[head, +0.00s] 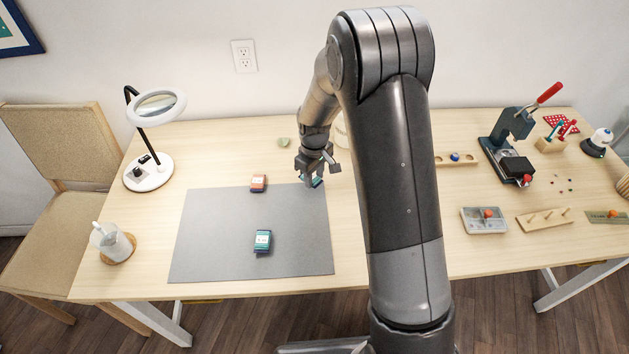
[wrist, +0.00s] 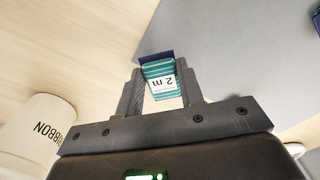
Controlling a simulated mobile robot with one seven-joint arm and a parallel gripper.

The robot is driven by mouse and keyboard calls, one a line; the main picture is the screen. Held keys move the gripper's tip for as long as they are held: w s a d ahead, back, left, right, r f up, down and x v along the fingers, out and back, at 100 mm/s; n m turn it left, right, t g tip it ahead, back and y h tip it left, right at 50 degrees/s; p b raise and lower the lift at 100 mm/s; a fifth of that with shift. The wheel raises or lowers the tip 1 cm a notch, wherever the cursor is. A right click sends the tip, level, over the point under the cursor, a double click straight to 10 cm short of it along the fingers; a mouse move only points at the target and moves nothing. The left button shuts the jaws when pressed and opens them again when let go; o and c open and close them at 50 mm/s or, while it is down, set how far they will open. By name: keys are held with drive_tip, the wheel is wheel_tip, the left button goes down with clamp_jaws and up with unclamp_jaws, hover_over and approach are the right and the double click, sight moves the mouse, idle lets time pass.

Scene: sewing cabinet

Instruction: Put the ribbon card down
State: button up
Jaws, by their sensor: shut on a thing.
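A ribbon card (wrist: 160,75) wound with teal ribbon, with a white "2 m" label and a dark blue end, is between the fingers of my gripper (wrist: 161,92) in the wrist view. My gripper is shut on it. In the head view my gripper (head: 316,180) is over the back right corner of the grey mat (head: 210,230), and only a small teal part of the held card shows below the fingers. I cannot tell whether the card touches the surface. A teal and navy card (head: 262,241) and an orange card (head: 258,183) lie on the mat.
A ribbon container (wrist: 40,125) stands beside my gripper in the wrist view. A magnifier lamp (head: 149,172) and a glass (head: 111,240) are at the left. A press (head: 508,147) and trays are at the right. The mat's front right area is clear.

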sight(314, 179)
drive_tip(key=shift+f, duration=1.2)
drive_tip(key=shift+f, duration=0.15)
drive_tip(key=o, duration=1)
drive_tip(key=shift+c, duration=0.2)
wheel_tip(314, 179, up, 12)
drive_tip(key=s+d+r+m+t, duration=0.1)
drive_tip(key=s+d+r+m, duration=0.15)
drive_tip(key=s+r, duration=0.45)
drive_tip(key=s+d+r+m+t, duration=0.2)
drive_tip(key=s+d+r, duration=0.15)
drive_tip(key=r, duration=0.45)
drive_tip(key=s+d+r+m+t, duration=0.1)
drive_tip(key=s+d+r+m, duration=0.1)
drive_tip(key=s, duration=0.7)
drive_tip(key=s+d+r+m+t, duration=0.1)
drive_tip(key=s+d+r+m, duration=0.1)
drive_tip(key=s, duration=0.7)
drive_tip(key=shift+r+t, duration=0.3)
drive_tip(key=shift+r, duration=0.4)
